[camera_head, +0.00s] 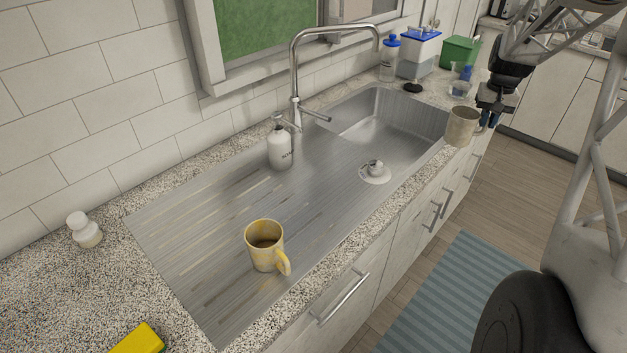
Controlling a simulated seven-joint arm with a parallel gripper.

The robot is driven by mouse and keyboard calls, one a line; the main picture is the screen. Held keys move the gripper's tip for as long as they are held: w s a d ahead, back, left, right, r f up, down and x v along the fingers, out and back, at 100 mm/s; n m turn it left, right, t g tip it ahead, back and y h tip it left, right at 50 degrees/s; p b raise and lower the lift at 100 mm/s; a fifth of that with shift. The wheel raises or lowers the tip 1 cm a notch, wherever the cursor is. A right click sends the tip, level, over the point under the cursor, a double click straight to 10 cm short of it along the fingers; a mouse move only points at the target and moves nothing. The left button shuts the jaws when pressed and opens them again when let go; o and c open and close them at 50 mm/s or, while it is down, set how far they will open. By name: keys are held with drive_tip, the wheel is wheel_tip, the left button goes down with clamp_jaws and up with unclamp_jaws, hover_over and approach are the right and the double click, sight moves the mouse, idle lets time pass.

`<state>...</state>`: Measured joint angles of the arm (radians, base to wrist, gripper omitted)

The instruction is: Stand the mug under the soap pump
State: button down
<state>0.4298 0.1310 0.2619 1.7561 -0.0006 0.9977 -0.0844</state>
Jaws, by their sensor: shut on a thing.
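A beige-grey mug (461,127) is at the right, over the front edge of the sink basin. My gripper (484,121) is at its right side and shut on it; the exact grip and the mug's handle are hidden. The mug looks upright and seems held above the counter. A white soap pump (280,148) stands at the back of the drainboard, left of the tap. A second mug, yellow with a yellow handle (265,246), stands upright on the drainboard, nearer the front and apart from the soap pump.
The tap (296,75) rises behind the sink (340,118). A white bottle (86,230) and yellow sponge (137,338) are at left. Bottles and tubs crowd the far right counter. The drainboard's middle is clear.

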drive_tip(key=s+a+f+n, duration=0.1)
drive_tip(key=s+a+n, duration=0.1)
drive_tip(key=a, duration=0.9)
drive_tip(key=s+a+f+n, duration=0.1)
drive_tip(key=a+n, duration=0.1)
drive_tip(key=a, duration=0.9)
drive_tip(key=s+a+f+n, duration=0.1)
drive_tip(key=s+a+n, duration=0.1)
drive_tip(key=s+a, duration=0.4)
drive_tip(key=s+a+f+n, duration=0.1)
drive_tip(key=s+a, duration=0.5)
drive_tip(key=a, duration=0.8)
drive_tip(key=shift+f+n, duration=0.4)
drive_tip(key=shift+n, duration=0.5)
drive_tip(key=shift+w, duration=0.15)
drive_tip(key=w+a+f, duration=0.1)
drive_tip(key=w+a, duration=0.1)
drive_tip(key=w, duration=1.3)
drive_tip(key=shift+w+a+f, duration=0.25)
drive_tip(key=shift+w+a, duration=0.1)
drive_tip(key=shift+a, duration=0.05)
drive_tip(key=shift+f, duration=0.15)
drive_tip(key=shift+f, duration=1.6)
drive_tip(key=shift+f, duration=0.15)
drive_tip(key=c, duration=1.1)
unclamp_jaws()
drive_tip(key=shift+c, duration=0.2)
